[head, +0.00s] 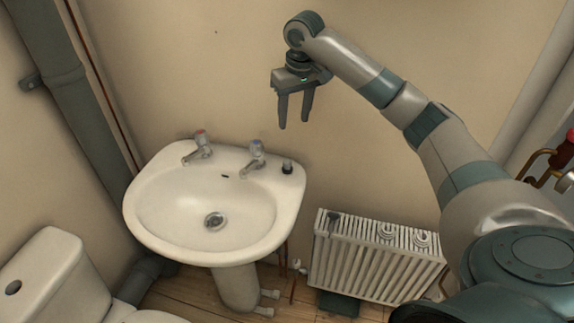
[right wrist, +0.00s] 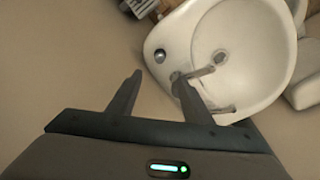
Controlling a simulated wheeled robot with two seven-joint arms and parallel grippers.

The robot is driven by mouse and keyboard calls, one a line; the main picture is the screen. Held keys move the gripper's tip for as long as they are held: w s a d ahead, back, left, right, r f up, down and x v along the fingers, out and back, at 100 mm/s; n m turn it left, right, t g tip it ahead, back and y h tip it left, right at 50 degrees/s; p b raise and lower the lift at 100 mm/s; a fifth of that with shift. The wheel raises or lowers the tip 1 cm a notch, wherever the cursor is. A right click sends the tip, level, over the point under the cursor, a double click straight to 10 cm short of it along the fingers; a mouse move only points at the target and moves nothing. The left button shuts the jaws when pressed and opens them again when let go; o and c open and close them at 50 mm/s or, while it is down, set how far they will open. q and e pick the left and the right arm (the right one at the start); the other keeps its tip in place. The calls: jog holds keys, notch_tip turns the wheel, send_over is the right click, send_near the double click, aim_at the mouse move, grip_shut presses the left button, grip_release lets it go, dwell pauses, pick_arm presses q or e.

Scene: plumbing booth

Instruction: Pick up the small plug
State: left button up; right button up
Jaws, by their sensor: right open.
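The small plug (head: 287,168) is dark with a lighter top and stands on the right rear corner of the white basin (head: 150,233). It also shows in the right wrist view as a dark round spot (right wrist: 160,56) on the basin's corner. My right gripper (head: 294,125) is open and empty, pointing down, above the plug and apart from it. Its two fingers also show in the right wrist view (right wrist: 160,88), with the plug beyond the gap between them. My left gripper is not in view.
A wall (head: 216,60) is behind. A radiator (head: 370,258) stands lower right, and a toilet (head: 55,275) lower left.

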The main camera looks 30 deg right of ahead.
jog(key=p, duration=0.3)
send_over(287, 160)
jog(key=s, duration=0.2)
notch_tip(287, 160, down, 11)
jog(key=shift+w+a+f, duration=0.1)
jog(key=shift+w+f, duration=0.15)
jog(key=shift+f, duration=0.5)
jog(key=shift+w+f+p, duration=0.15)
jog(key=shift+f+p, duration=0.5)
jog(key=shift+f, duration=0.05)
jog(key=shift+w+f+p, duration=0.2)
jog(key=shift+f+p, duration=0.1)
jog(key=shift+f, duration=0.65)
jog(key=shift+w+f+p, duration=0.15)
jog(key=shift+f+p, duration=0.1)
jog(key=shift+f, duration=0.65)
jog(key=shift+c, duration=0.3)
grip_shut()
